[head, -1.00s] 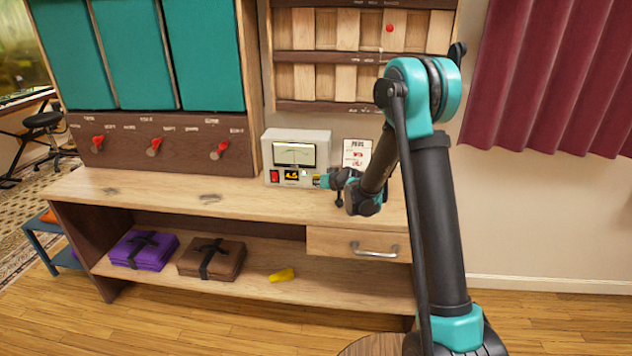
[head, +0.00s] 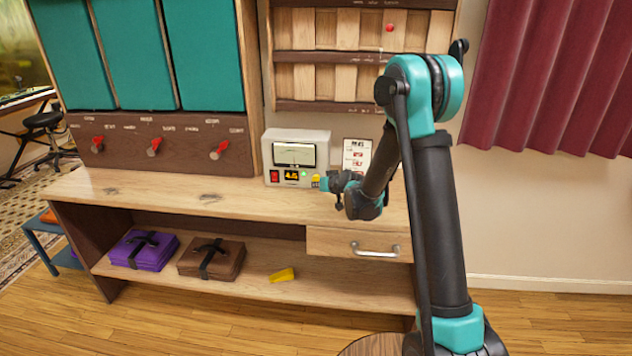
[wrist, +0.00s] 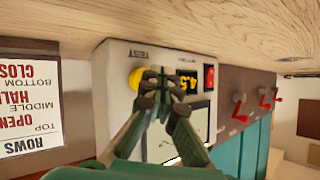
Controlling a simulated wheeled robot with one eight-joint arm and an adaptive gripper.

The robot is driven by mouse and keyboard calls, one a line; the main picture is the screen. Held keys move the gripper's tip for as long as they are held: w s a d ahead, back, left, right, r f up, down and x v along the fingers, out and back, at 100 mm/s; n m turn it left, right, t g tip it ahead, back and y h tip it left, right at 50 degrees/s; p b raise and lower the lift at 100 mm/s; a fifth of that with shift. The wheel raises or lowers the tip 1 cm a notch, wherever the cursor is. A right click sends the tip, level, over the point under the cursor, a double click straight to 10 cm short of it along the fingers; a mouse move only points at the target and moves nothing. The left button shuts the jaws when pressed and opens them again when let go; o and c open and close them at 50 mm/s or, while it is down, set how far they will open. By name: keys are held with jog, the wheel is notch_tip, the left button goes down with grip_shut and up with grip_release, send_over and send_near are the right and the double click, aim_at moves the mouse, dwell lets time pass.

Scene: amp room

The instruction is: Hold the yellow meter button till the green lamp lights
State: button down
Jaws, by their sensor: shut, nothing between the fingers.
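The grey meter box (head: 318,137) stands on the workbench, with a dial, an orange number display and a red switch. Its yellow button (head: 316,178) is at the lower right of its face. A small spot between the display and the button, the lamp (head: 304,174), looks green. My gripper (head: 323,184) is shut and empty at the button's side of the face. In the wrist view, which is upside down, the shut fingertips (wrist: 160,80) overlap the edge of the yellow button (wrist: 135,77). I cannot tell whether they press it. The lamp is hidden there.
A printed card (head: 357,155) stands right of the meter. Red-handled levers (head: 219,150) sit on the dark panel to the left. The bench top (head: 150,190) left of the meter is clear. Purple and brown bundles and a yellow object (head: 282,275) lie on the lower shelf.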

jog(key=shift+s, duration=0.1)
jog(key=shift+s+a, duration=0.1)
jog(key=shift+s, duration=2.35)
jog(key=shift+m+g+h, duration=0.3)
jog(key=shift+g+h, duration=0.3)
jog(key=shift+h, duration=0.2)
jog(key=s+d, duration=0.2)
jog(key=s+d+r, duration=0.1)
jog(key=s+d, duration=0.1)
jog(key=d, duration=0.1)
jog(key=s+d+r, duration=0.1)
jog(key=s+d, duration=0.1)
jog(key=d, duration=0.1)
jog(key=shift+s+r, duration=0.2)
jog(key=s+d+f+m+g+h, duration=0.1)
jog(key=s+d+m+g+h, duration=0.1)
jog(key=s+d, duration=0.8)
jog(key=s+d+f+m+g+h, duration=0.1)
jog(key=s+d+f+g+h, duration=0.1)
jog(key=s+d, duration=0.8)
jog(key=s+h, duration=0.1)
jog(key=s, duration=0.8)
jog(key=shift+s+d+f+m+g+h, duration=0.25)
jog(key=shift+s+d+m+g+h, duration=0.05)
jog(key=shift+m, duration=0.1)
